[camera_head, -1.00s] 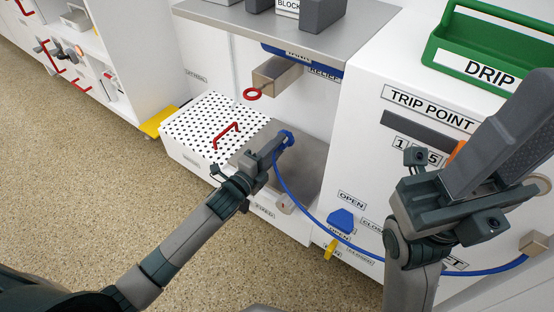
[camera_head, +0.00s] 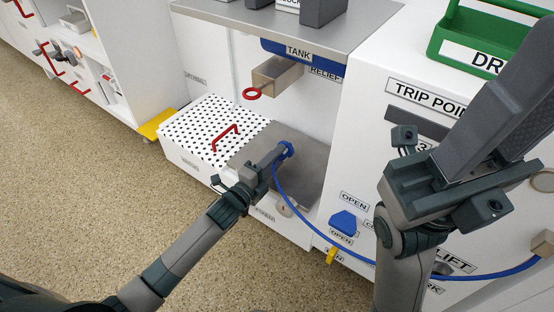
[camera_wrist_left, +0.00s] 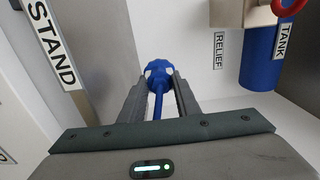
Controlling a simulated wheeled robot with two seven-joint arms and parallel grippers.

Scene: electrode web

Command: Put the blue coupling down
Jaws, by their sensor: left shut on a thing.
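The blue coupling (camera_head: 286,149) is at the tip of my left gripper (camera_head: 279,153), above the grey metal plate beside the perforated white top. In the left wrist view the blue coupling (camera_wrist_left: 158,70) sits between the two fingers of my left gripper (camera_wrist_left: 158,88), which are shut on it. Its blue hose (camera_head: 300,212) runs down and right across the white cabinet front. I cannot tell whether the coupling touches the plate. My right gripper (camera_head: 500,115) is raised at the right, its fingers pointing up and right; the gap between them is not clear.
The grey plate (camera_head: 312,160) has bare room around the coupling. A red handle (camera_head: 224,138) stands on the perforated top (camera_head: 195,125). Above hang the blue tank (camera_head: 300,54) and a block with a red ring (camera_head: 251,94). A green drip tray (camera_head: 470,50) stands upper right.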

